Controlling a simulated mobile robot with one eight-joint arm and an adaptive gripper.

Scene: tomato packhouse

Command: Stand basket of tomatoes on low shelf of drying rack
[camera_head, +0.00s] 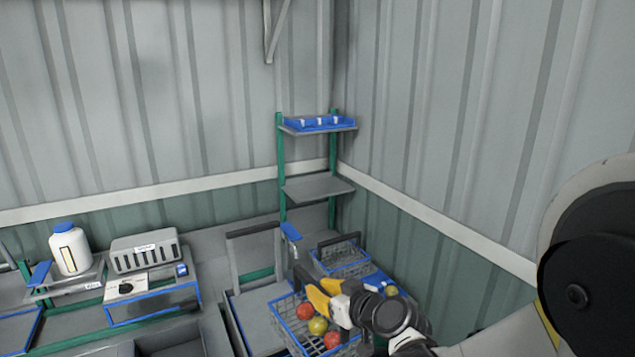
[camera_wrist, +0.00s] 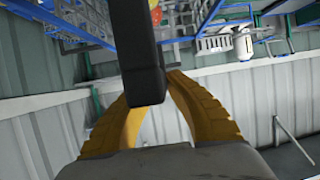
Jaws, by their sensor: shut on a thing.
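The basket of tomatoes (camera_head: 280,326) is a grey wire basket with a blue rim, low in the head view, with red and yellowish tomatoes inside. My gripper (camera_head: 312,289) has yellow fingers shut on its dark handle; the handle (camera_wrist: 138,50) also shows between the fingers in the wrist view. The drying rack (camera_head: 281,160) has green posts and stands in the corner behind the basket. Its middle grey shelf (camera_head: 316,189) is bare. The rack's lower part is largely hidden behind other things, and I cannot clearly make out the low shelf.
A second wire basket (camera_head: 345,257) stands just behind the held one. A blue tray (camera_head: 318,123) fills the top shelf. A grey platform (camera_head: 252,308) lies left of the held basket. A bench with a white bottle (camera_head: 70,252) and a grey box (camera_head: 146,253) is at left.

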